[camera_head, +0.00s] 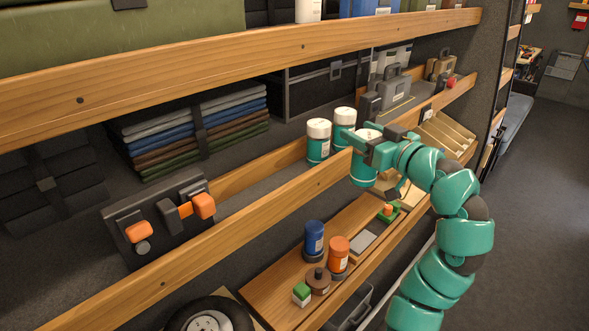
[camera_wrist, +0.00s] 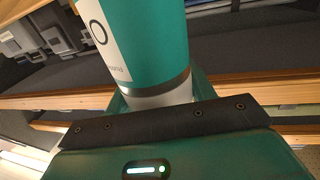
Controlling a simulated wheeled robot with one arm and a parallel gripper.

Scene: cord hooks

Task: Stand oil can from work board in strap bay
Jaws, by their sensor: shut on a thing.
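A teal can with a white top (camera_head: 362,172), apparently the oil can, is held upright in my gripper (camera_head: 366,148). It also fills the top of the wrist view (camera_wrist: 150,42), showing a white label and a grey band near the gripper. My gripper is shut on it, in front of the middle shelf's wooden rail. Two similar cans, one left (camera_head: 318,141) and one right (camera_head: 343,127), stand upright behind that rail. The wooden work board (camera_head: 262,284) lies below. I cannot tell for certain which space is the strap bay.
On the board stand a blue can (camera_head: 314,238), an orange can (camera_head: 338,256), a brown round pot (camera_head: 318,281) and small blocks. A dark panel with orange clips (camera_head: 168,215) stands on the shelf at left. Grey cases (camera_head: 392,90) stand farther right. The wooden rail (camera_head: 230,225) edges the shelf.

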